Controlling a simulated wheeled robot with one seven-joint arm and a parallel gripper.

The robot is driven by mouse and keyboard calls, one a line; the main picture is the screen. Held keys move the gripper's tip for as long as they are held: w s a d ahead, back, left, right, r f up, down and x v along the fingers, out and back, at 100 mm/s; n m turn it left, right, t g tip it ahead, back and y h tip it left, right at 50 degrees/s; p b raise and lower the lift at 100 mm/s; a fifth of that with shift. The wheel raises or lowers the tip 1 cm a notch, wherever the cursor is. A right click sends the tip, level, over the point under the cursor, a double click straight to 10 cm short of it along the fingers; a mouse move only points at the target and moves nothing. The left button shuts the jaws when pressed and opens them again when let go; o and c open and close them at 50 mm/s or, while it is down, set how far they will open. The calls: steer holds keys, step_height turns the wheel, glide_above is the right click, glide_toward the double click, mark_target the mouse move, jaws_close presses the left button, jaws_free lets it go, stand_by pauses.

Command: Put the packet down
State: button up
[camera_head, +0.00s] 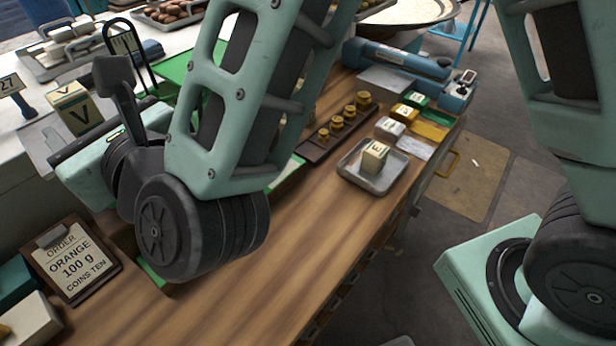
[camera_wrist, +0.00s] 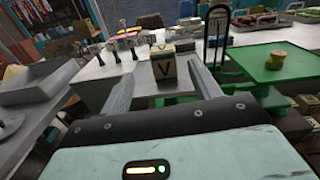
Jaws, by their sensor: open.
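A cream packet marked V (camera_head: 75,108) is upright at the left, over or on the pale counter. It also shows in the wrist view (camera_wrist: 166,75), ahead of my gripper (camera_wrist: 162,67). My gripper is open, with its two grey fingers on either side of the packet in that view and gaps showing beside it. The packet's base is partly hidden, so I cannot tell exactly what it rests on. A second cream packet, marked E (camera_head: 374,157), sits on a small metal tray (camera_head: 394,186) on the wooden bench.
An order card (camera_head: 78,265) reading "ORANGE 100 g COINS TEN" lies at the lower left of the wooden bench (camera_head: 215,305). Brass weights (camera_head: 337,122) stand in a dark rack. The bench front has clear room.

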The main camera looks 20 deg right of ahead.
steer(key=s+d+f+n+g+h, duration=0.1)
steer(key=s+d+f+n+g, duration=0.25)
steer(key=n, duration=0.75)
steer(key=s+d+f+n+g, duration=0.1)
steer(key=d+f+n+g, duration=0.35)
steer(key=n, duration=0.65)
steer(key=s+d+f+n+g+h, duration=0.1)
steer(key=s+d+n+g+h, duration=0.2)
steer(key=d+n, duration=0.4)
steer(key=s+d+f+n+g+h, duration=0.1)
steer(key=s+d+n+g+h, duration=0.3)
steer(key=d+n, duration=0.3)
steer(key=s+d+h, duration=0.1)
steer(key=d, duration=0.3)
steer(key=shift+s+d+n, duration=0.15)
steer(key=shift+s+n, duration=0.1)
steer(key=shift+n, duration=0.05)
steer(key=shift+o, duration=0.5)
